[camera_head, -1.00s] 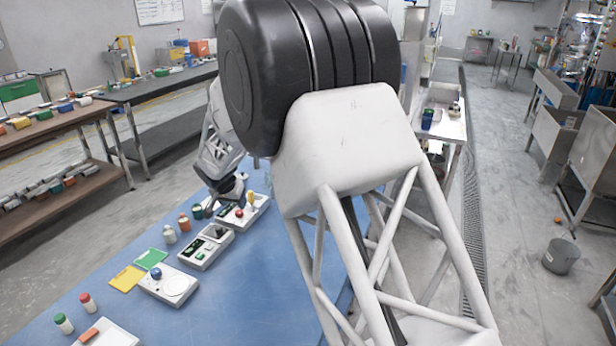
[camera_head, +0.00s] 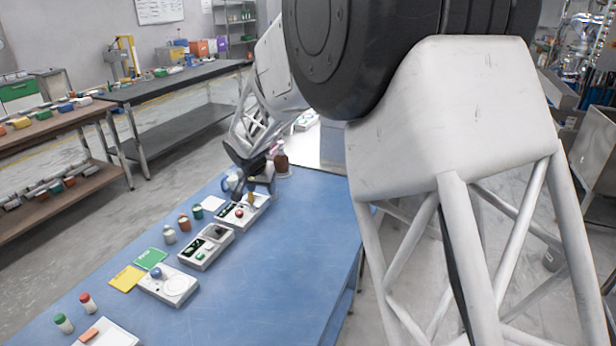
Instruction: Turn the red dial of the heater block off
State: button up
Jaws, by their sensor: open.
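The red dial (camera_head: 239,212) sits on top of a white block with a dark panel, which I take to be the heater block (camera_head: 229,222), at the far end of the blue table. A small yellow-brown knob (camera_head: 250,198) stands up on the same block, to the right of the red dial. My gripper (camera_head: 254,190) is open, pointing down just above the far part of that block, above and slightly right of the red dial. It looks apart from the dial. The fingertips are small and dark, so contact with the block or yellow knob cannot be told.
A white block with green parts (camera_head: 205,247) and one with a blue knob (camera_head: 168,285) stand nearer on the blue table (camera_head: 270,270). Small bottles (camera_head: 169,234) line the left edge. A brown bottle (camera_head: 281,160) stands behind my gripper. The table's right side is clear.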

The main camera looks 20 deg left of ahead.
jog(key=d+r, duration=0.3)
jog(key=d, duration=0.4)
jog(key=d+r, duration=0.3)
jog(key=d, duration=0.5)
jog(key=shift+w+r+m+h, duration=0.3)
jog(key=shift+w+r, duration=0.1)
jog(key=shift+a, duration=0.1)
send_near(239, 212)
jog(key=shift+d+f+n+y, duration=0.3)
jog(key=shift+f+n+y, duration=0.1)
jog(key=shift+f, duration=0.15)
jog(key=shift+x, duration=3.9)
jog(key=shift+c, duration=0.2)
